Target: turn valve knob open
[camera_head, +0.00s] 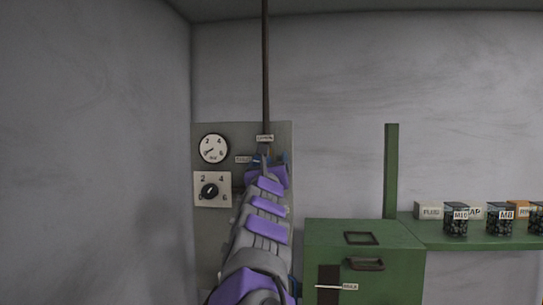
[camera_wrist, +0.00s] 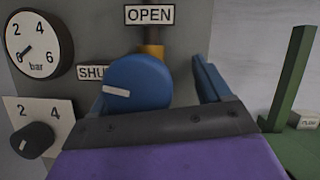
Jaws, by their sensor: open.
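The valve knob (camera_wrist: 138,82) is a round blue disc with a white pointer mark, in the middle of the wrist view. Its mark points left, towards the partly covered SHUT label (camera_wrist: 92,72). The OPEN label (camera_wrist: 149,15) is above it, by a brass-coloured pipe fitting (camera_wrist: 152,50). My gripper (camera_wrist: 152,80) is open with the knob between its fingers. The right finger stands clear of the knob with a visible gap; the left finger is mostly hidden beside it. In the head view my arm largely hides the knob.
A pressure gauge (camera_head: 213,148) and a black dial (camera_head: 210,191) sit on the grey panel (camera_head: 207,245), left of the knob. A thin vertical pipe (camera_head: 265,70) rises above. A green cabinet (camera_head: 400,265) and a shelf (camera_head: 480,241) with small boxes are to the right.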

